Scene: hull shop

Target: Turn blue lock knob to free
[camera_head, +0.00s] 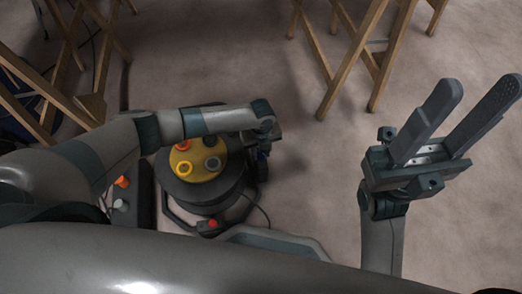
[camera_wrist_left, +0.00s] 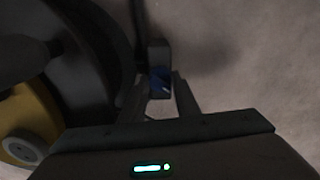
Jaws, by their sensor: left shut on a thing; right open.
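The blue lock knob (camera_wrist_left: 160,82) shows in the left wrist view as a small dark blue piece between my left gripper's fingers (camera_wrist_left: 160,98). My left gripper is shut on it. In the head view my left gripper (camera_head: 263,148) points down at the right side of a dark round reel (camera_head: 228,190), and my wrist hides most of the knob there. I cannot tell the knob's turn angle. The reel has a yellow top plate (camera_head: 198,160) with several coloured sockets. My right gripper (camera_head: 462,120) is open and empty, held up at the right.
A red button (camera_head: 212,223) sits at the reel's front. A dark box with an orange knob (camera_head: 122,182) and a pale knob (camera_head: 120,204) is left of it. Wooden trestles (camera_head: 345,60) stand at the back. The floor (camera_head: 310,180) right of the reel is clear.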

